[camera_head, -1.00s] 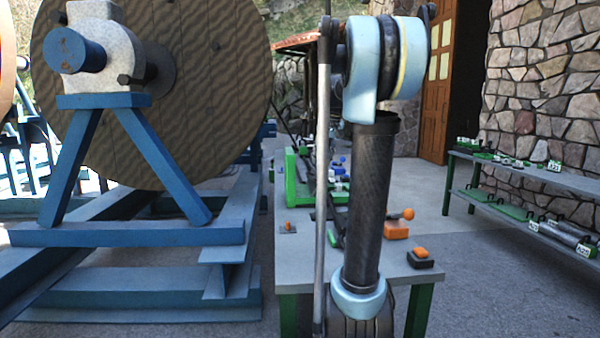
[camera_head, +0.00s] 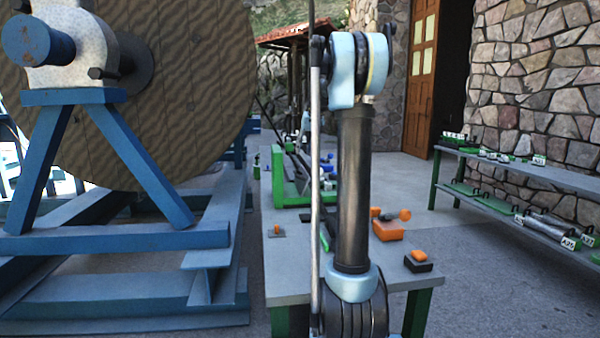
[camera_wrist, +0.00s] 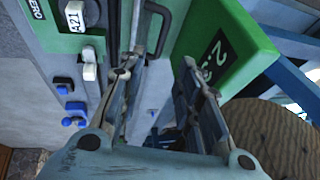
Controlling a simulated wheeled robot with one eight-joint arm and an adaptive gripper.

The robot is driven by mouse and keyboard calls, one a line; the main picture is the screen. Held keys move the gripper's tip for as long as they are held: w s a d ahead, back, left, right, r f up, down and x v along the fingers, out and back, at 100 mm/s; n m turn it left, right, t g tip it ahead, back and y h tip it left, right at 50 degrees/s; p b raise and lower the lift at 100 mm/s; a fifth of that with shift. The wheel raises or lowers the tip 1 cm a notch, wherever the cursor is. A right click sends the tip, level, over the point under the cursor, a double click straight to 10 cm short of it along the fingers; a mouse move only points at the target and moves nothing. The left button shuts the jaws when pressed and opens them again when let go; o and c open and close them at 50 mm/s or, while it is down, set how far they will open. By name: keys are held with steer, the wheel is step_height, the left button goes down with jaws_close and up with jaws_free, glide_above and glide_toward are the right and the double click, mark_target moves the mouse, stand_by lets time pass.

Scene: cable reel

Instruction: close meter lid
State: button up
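In the wrist view, my gripper (camera_wrist: 160,66) is open, with its two fingers apart and nothing seen between them. Beyond the fingers is a green and grey unit (camera_wrist: 118,18) with a "ZERO" marking, a tag reading A21 and small white and blue knobs. A green slab (camera_wrist: 232,42) with a black plate and pale digits stands out behind the right finger; it may be the meter lid, but I cannot tell for sure. A dark curved handle (camera_wrist: 183,14) sits between the slab and the tag. In the head view, my arm hides my gripper.
A grey work table (camera_head: 285,258) with a green frame (camera_head: 279,178) and orange-topped parts (camera_head: 388,229) lies around my arm. A large cable reel (camera_head: 190,75) on a blue stand (camera_head: 115,240) fills the left. A shelf (camera_head: 530,170) stands by the stone wall. Floor between table and shelf is clear.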

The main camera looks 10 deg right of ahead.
steer(key=x, duration=1.2)
jaws_close()
